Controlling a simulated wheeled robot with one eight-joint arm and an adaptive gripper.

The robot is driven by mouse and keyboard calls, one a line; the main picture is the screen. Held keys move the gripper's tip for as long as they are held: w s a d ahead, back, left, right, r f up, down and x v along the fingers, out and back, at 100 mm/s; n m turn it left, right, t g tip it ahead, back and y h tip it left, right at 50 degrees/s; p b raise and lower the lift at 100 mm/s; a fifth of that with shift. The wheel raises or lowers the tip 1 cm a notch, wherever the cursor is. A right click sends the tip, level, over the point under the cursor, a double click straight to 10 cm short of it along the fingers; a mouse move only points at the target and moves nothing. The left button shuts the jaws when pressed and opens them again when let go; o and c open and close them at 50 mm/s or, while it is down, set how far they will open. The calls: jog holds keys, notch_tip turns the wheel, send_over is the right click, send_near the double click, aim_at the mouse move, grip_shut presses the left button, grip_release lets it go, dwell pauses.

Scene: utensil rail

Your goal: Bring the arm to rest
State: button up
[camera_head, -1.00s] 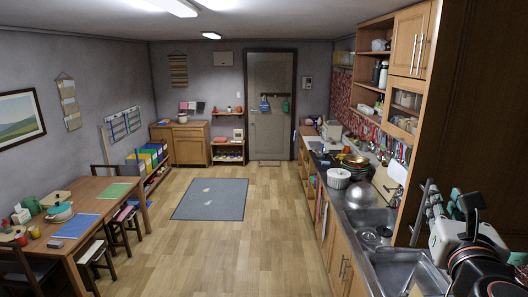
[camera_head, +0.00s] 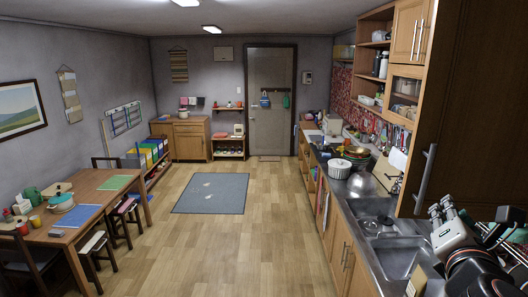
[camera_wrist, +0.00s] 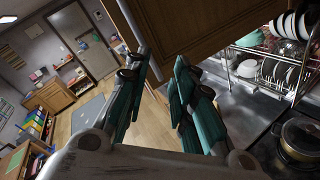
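My gripper (camera_wrist: 161,72) fills the middle of the wrist view, its two teal-padded fingers apart with nothing between them. Beyond the fingertips are a wooden cabinet door (camera_wrist: 195,22) and its metal handle (camera_wrist: 133,28); I cannot tell whether a finger touches the handle. In the head view, my gripper (camera_head: 442,209) shows at the lower right, below and right of the tall dark cabinet's metal handle (camera_head: 425,178). My arm behind it is folded into the lower right corner and partly cut off by the frame.
The counter with a steel sink (camera_head: 398,257) runs along the right. A dish rack (camera_wrist: 268,60) and a lidded pot (camera_wrist: 299,138) show right in the wrist view. A dining table (camera_head: 110,212) stands left. The wooden floor (camera_head: 220,255) between is clear, with a grey rug (camera_head: 212,193).

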jog(key=s+a+f+m+g+y+b, duration=0.1)
jog(key=a+f+m+g+b, duration=0.1)
jog(key=f+m+b, duration=0.7)
jog(key=s+a+f+m+g+y+b, duration=0.2)
jog(key=a+f+m+b, duration=0.15)
jog(key=f, duration=1.05)
jog(key=s+a+f+m+g+y+b, duration=0.1)
jog(key=a+f+m+g+b, duration=0.1)
jog(key=f+m+b, duration=0.65)
jog(key=s+a+f+m+g+y+b, duration=0.1)
jog(key=a+f+b, duration=0.4)
jog(key=f, duration=0.7)
jog(key=s+a+m+y, duration=0.1)
jog(key=s+a+y, duration=0.1)
jog(key=shift+a+f+g+y, duration=0.2)
jog(key=shift+f+g+y, duration=0.2)
